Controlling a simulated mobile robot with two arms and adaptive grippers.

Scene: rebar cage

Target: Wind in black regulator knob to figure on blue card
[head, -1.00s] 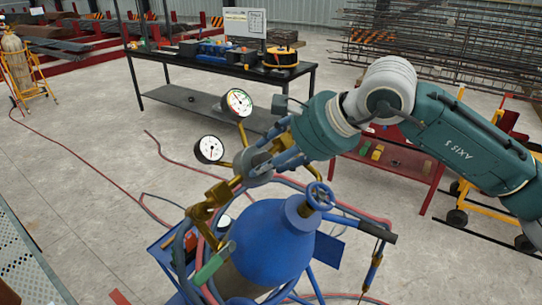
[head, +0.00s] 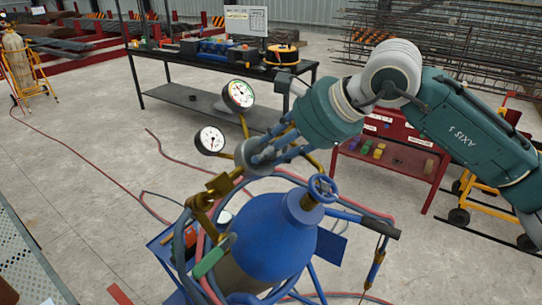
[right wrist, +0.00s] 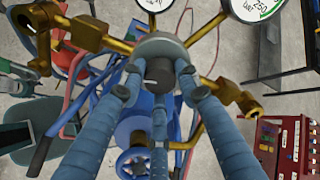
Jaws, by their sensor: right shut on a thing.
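The black regulator knob (right wrist: 160,75) faces me in the right wrist view, on the round grey regulator body (right wrist: 160,46). My right gripper (right wrist: 160,88) has its blue fingers closed around the knob. In the head view, my right gripper (head: 262,153) is at the regulator above the blue cylinder (head: 272,240), and its fingers hide the knob. Two white dial gauges, an upper one (head: 239,94) and a lower one (head: 210,139), stand on brass stems; their figures are too small to read surely. I cannot make out a figure on any blue card. My left gripper is out of view.
The cylinder has a blue handwheel (head: 321,191) on top and hoses around it. A black workbench (head: 180,100) with tools stands behind. A red cart (head: 400,165) stands at the right. Red hoses (head: 85,160) lie on the open concrete floor.

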